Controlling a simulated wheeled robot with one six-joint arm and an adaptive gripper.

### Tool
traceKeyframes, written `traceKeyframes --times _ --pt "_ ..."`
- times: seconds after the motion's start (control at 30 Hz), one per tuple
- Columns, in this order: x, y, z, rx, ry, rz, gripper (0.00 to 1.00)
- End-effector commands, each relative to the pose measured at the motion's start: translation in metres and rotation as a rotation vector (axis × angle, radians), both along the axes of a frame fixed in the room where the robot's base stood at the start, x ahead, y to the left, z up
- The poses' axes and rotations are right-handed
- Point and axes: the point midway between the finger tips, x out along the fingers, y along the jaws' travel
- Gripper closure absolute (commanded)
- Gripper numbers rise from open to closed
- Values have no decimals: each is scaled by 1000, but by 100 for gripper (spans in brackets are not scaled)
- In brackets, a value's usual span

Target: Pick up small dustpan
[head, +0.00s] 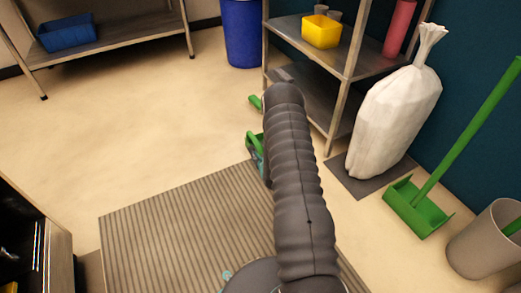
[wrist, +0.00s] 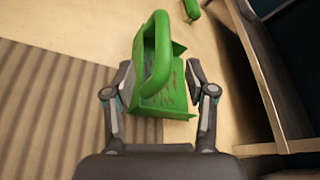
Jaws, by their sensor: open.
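The small green dustpan (wrist: 165,104) lies on the floor at the mat's edge in the wrist view, its loop handle rising toward the camera. Reddish-brown marks or bits show in its pan. My gripper (wrist: 159,76) is open, with one finger on each side of the dustpan. I cannot tell whether either finger touches it. In the head view the dustpan (head: 255,141) shows only in part at the left of my arm, which hides the rest of it and most of the gripper.
A ribbed mat (head: 180,235) lies below. Another green piece (head: 255,102) lies just beyond, by the metal shelf (head: 330,125). A white sack (head: 395,110), a long-handled green dustpan (head: 415,210) and a grey bin (head: 485,245) stand right.

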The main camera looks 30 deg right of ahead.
Motion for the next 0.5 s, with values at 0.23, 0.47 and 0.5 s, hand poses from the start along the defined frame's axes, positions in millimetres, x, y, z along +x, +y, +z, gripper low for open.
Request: traceKeyframes --times 0.23,0.47,0.5 --pt "40 -8 -15 -2 -1 0 44" --pt "54 -11 -19 -1 2 1 44" --pt "56 -12 -20 -1 2 1 44"
